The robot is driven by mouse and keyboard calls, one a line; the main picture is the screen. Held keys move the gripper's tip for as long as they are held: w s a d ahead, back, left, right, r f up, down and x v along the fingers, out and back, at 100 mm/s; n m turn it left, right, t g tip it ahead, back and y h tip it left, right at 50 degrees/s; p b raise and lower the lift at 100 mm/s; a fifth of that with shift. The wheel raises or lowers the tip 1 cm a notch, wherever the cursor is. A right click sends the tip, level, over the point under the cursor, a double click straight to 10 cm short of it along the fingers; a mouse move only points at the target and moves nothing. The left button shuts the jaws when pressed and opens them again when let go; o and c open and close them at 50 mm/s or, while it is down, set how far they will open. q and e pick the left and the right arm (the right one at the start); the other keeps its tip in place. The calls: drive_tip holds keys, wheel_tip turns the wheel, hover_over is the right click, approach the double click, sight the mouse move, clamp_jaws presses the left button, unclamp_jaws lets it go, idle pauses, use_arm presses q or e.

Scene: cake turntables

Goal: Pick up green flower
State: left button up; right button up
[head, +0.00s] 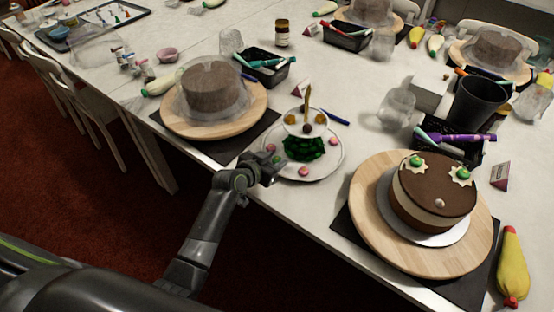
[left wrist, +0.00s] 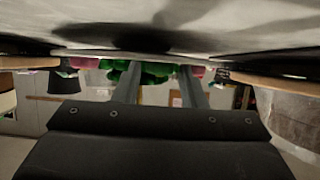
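A heap of dark green flower pieces (head: 304,148) lies on a white plate (head: 327,163) near the table's front edge. My left gripper (head: 272,163) is low over the plate's left rim, just left of the green pieces. In the left wrist view my left gripper (left wrist: 160,70) has its two fingers apart, so it is open. Green pieces (left wrist: 154,73) show between and beside the fingertips; I cannot tell whether they touch. My right gripper is in neither view.
A chocolate cake (head: 436,195) with two green-centred flower decorations stands on a wooden turntable (head: 375,225) to the right. A covered cake (head: 212,88) on another turntable (head: 180,125) stands to the left. A blue pen (head: 335,117) lies behind the plate.

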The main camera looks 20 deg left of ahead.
use_arm(q)
drive_tip(key=c, duration=0.7)
